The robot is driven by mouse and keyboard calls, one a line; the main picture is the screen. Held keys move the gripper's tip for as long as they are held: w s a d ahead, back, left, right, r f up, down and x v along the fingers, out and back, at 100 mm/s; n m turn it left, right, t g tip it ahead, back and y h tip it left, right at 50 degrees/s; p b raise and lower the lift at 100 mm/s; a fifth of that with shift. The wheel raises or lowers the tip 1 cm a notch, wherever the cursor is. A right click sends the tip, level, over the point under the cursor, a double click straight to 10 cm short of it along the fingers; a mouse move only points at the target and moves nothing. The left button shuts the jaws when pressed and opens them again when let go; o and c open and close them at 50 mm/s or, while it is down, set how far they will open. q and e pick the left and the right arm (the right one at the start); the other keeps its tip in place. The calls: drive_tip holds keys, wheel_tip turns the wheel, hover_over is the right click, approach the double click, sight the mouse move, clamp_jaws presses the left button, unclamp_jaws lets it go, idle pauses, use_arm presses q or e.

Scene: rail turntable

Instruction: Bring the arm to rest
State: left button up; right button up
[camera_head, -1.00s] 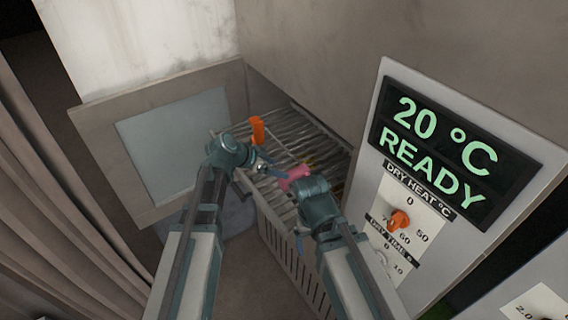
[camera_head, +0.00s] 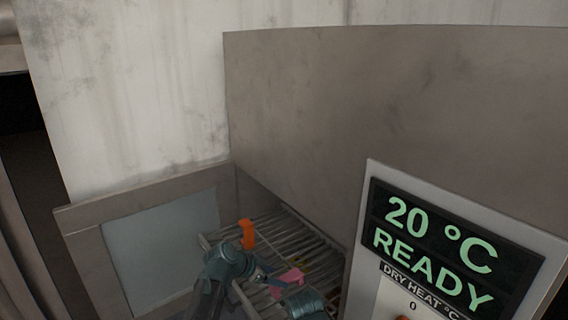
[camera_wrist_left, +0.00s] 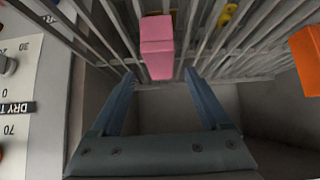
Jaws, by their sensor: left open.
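My left gripper (camera_head: 268,278) is over the wire rack in the lower middle of the head view. In the left wrist view its two blue fingers (camera_wrist_left: 160,76) stand apart with nothing between them. A pink block (camera_wrist_left: 157,48) lies on the rack just beyond the fingertips, and it also shows in the head view (camera_head: 290,277).
An orange piece (camera_head: 247,235) stands on the rack (camera_head: 312,243), behind my left wrist. An open framed door (camera_head: 82,245) is at left. A panel reading 20 °C READY (camera_head: 364,225) is at right. A yellow piece (camera_wrist_left: 228,15) lies among the bars.

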sight(284, 279)
use_arm(q)
drive_tip(key=b+x, duration=0.4)
drive_tip(key=x, duration=0.3)
drive_tip(key=shift+a, duration=0.1)
drive_tip(key=shift+r, duration=0.1)
